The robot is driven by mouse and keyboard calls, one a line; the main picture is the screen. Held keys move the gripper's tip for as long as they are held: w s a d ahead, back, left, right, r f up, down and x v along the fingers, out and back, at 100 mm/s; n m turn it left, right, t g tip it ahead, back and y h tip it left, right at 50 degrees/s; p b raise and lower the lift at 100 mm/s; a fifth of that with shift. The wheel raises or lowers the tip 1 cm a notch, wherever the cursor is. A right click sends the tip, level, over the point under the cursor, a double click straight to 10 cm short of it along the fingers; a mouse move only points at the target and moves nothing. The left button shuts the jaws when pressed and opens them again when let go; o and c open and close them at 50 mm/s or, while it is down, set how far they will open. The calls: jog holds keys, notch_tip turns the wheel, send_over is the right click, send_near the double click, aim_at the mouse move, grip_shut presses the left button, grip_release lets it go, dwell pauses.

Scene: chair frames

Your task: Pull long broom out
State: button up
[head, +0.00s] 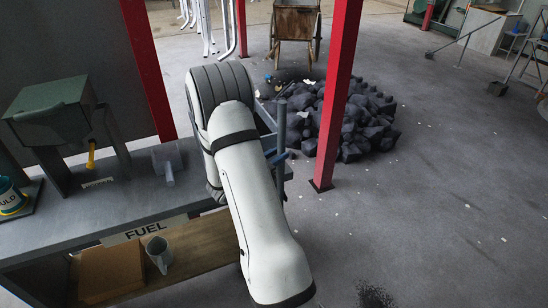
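I cannot make out a long broom for certain. A long-handled tool (452,43) with a flat head on the floor leans towards a pale cabinet at the upper right; whether it is a broom or a shovel is too small to tell. Grey-blue upright bars (282,125) stand at the bench's end, partly hidden behind my white arm. My arm crosses the middle of the head view down to the bottom edge. My gripper does not show.
The floor at right is mostly clear.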

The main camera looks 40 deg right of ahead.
grip_shut()
jog(key=shift+s, duration=0.4)
jog(key=shift+s+a+b, duration=0.15)
jog(key=shift+s+a, duration=0.1)
jog(key=shift+s, duration=0.55)
jog(key=shift+s+a+b, duration=0.1)
jog(key=shift+s+a, duration=0.1)
jog(key=shift+s, duration=0.65)
jog(key=shift+s+a+b, duration=0.15)
jog(key=shift+s+a, duration=0.1)
jog(key=shift+s, duration=0.55)
